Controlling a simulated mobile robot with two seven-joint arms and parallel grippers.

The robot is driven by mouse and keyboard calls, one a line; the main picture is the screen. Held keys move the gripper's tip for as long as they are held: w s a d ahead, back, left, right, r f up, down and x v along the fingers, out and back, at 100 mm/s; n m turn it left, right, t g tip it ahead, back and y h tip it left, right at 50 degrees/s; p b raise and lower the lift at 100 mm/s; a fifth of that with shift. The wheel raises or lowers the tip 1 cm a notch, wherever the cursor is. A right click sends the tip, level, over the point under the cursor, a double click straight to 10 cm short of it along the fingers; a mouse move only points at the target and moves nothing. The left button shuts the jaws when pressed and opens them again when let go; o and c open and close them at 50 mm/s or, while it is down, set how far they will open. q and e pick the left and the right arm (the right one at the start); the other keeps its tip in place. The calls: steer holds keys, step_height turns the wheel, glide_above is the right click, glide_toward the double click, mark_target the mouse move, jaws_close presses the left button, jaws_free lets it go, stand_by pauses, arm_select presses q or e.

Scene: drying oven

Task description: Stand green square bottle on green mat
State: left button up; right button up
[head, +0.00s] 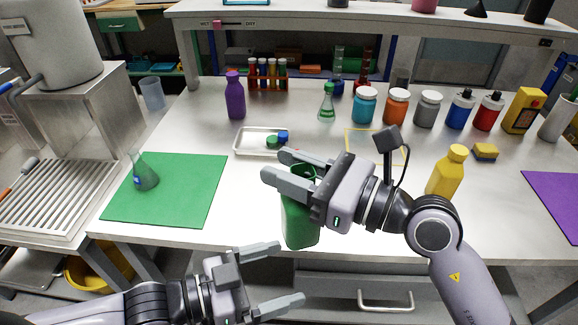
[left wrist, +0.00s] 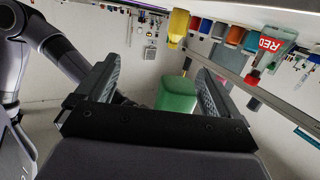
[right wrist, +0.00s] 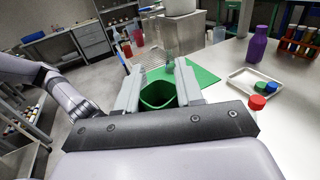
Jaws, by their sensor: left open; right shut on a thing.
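The green square bottle (head: 301,222) hangs upright from my right gripper (head: 284,172), which is shut on its upper part, near the bench's front edge. In the right wrist view its open green top (right wrist: 158,95) sits between the fingers. It also shows in the left wrist view (left wrist: 176,94). My left gripper (head: 284,276) is open and empty, low in front of the bench.
A white tray (head: 243,150) with coloured caps lies behind and left of the bottle. A purple bottle (head: 235,96) and several jars stand along the back. The right part of the green mat is bare.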

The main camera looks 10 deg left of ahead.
arm_select(q)
steer(key=s+a+f+n+t+y, duration=0.1)
steer(key=a+f+n+y, duration=0.3)
steer(key=f, duration=0.5)
steer(key=s+a+f+n+t+y, duration=0.1)
steer(key=s+a+f+n+y, duration=0.2)
steer(key=a+f+n+y, duration=0.2)
steer(key=a+f+y, duration=0.2)
steer(key=a+f, duration=0.2)
steer(key=shift+s+a+y, duration=0.2)
steer(key=shift+s+y, duration=0.1)
steer(key=shift+y, duration=0.1)
steer(key=shift+a, duration=0.1)
